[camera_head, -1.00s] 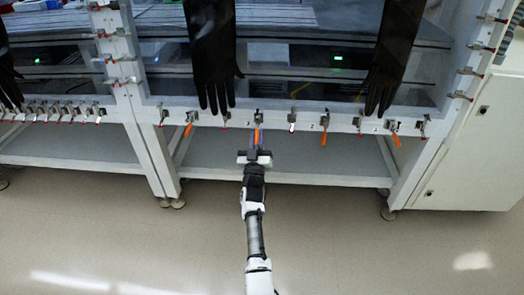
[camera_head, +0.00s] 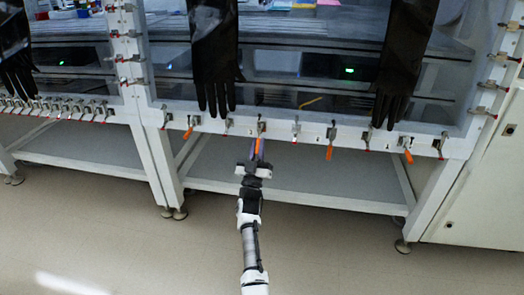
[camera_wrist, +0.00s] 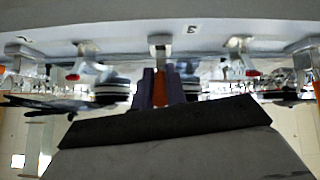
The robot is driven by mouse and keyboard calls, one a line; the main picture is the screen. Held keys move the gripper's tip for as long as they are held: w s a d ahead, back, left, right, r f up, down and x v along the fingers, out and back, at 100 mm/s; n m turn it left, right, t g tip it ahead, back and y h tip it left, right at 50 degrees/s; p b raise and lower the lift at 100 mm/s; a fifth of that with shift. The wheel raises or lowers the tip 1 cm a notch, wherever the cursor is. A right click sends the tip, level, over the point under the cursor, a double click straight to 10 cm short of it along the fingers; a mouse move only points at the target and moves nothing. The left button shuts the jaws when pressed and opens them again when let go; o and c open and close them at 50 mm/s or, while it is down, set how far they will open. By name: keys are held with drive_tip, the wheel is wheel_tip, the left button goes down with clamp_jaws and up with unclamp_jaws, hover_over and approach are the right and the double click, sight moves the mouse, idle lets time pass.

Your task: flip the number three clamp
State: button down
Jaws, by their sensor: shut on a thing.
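A row of clamps runs along the white front rail (camera_head: 300,133) of the glovebox, several with orange handles hanging down. My gripper (camera_head: 257,150) is under the rail at one orange-handled clamp (camera_head: 261,127). In the wrist view the purple fingers of my gripper (camera_wrist: 161,90) are shut on its orange handle (camera_wrist: 160,92), one finger on each side. The handle points down from the metal clamp body (camera_wrist: 159,42).
Neighbouring clamps stand close on both sides, one with an orange handle to the left (camera_head: 190,126) and another to the right (camera_head: 330,142). Black gloves (camera_head: 216,70) hang above the rail. A grey shelf (camera_head: 300,180) lies below. The floor in front is clear.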

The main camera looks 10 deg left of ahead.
drive_tip(key=shift+r, duration=0.1)
idle(0.3)
drive_tip(key=c, duration=1.4)
unclamp_jaws()
drive_tip(key=shift+c, duration=0.2)
